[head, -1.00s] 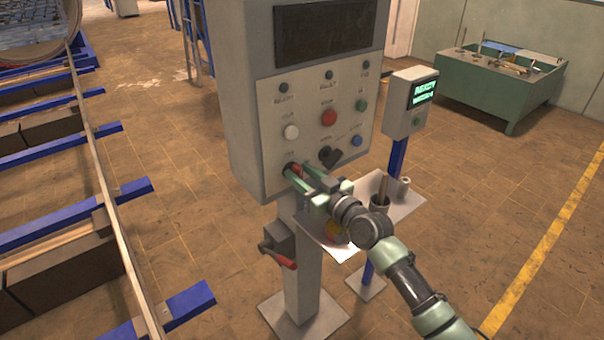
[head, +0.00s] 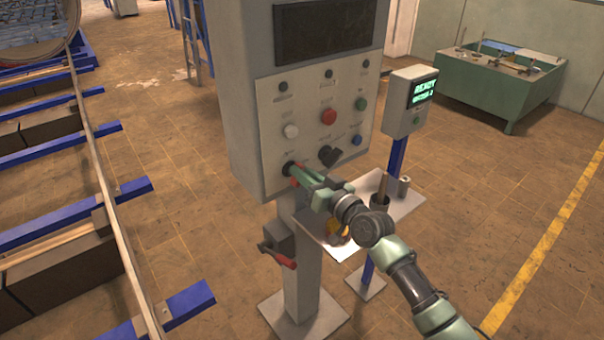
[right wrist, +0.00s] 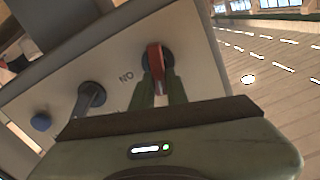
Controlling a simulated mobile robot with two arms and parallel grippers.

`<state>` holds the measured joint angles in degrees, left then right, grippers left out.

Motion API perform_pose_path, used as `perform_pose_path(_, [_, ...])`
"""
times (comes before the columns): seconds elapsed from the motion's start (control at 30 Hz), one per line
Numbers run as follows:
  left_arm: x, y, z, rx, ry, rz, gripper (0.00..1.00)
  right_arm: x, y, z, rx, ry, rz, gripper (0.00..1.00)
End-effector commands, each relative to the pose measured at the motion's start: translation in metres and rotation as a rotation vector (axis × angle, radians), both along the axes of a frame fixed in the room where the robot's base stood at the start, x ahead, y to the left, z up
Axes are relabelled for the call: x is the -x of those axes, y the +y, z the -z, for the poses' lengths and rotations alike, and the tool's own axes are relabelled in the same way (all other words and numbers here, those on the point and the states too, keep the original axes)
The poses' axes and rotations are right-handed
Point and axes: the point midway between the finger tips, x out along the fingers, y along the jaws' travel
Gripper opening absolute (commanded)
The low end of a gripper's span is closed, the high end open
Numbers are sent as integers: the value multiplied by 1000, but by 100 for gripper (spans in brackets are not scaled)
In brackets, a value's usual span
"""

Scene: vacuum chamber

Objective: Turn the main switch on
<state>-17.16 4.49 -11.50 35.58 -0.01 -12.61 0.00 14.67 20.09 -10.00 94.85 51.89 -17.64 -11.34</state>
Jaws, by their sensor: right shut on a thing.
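A red-handled rotary switch (head: 291,168) on a black base sits at the lower left of the control panel (head: 309,93). My right gripper (head: 298,175) is at that switch, its green fingers closed on the red handle. In the right wrist view the red handle (right wrist: 155,58) points toward the fingers, and my right gripper (right wrist: 160,92) holds it from both sides. A word that reads "NO" in this turned view is printed beside it. My left gripper is not in view.
A black knob (head: 328,156) sits just right of the red switch, with coloured buttons above. A red-handled lever (head: 280,259) is on the post below. A tray (head: 408,205) lies under my right arm. A small post display (head: 422,90) shows green text.

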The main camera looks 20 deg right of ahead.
Motion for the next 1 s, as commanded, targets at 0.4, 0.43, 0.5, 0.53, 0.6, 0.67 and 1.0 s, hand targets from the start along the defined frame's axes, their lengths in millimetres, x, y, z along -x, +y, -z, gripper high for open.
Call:
perform_pose_path(0.4, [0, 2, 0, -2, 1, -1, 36, -2, -5, 4, -374, 138, 0, 0])
perform_pose_path(0.43, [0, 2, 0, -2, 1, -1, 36, -2, -6, 4, -401, 148, 0, 0])
perform_pose_path(0.5, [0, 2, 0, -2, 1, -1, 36, -2, -6, 4, -464, 170, 1, 0])
perform_pose_path(0.53, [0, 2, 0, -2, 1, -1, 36, -2, -7, 5, -492, 180, 1, 0])
perform_pose_path(0.6, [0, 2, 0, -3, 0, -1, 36, -3, -7, 5, -553, 201, 1, 0])
perform_pose_path(0.67, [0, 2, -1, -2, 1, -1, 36, -3, -8, 6, -608, 221, 1, 0])
perform_pose_path(1.0, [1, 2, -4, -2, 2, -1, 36, -3, -10, 11, -903, 330, 2, 0])
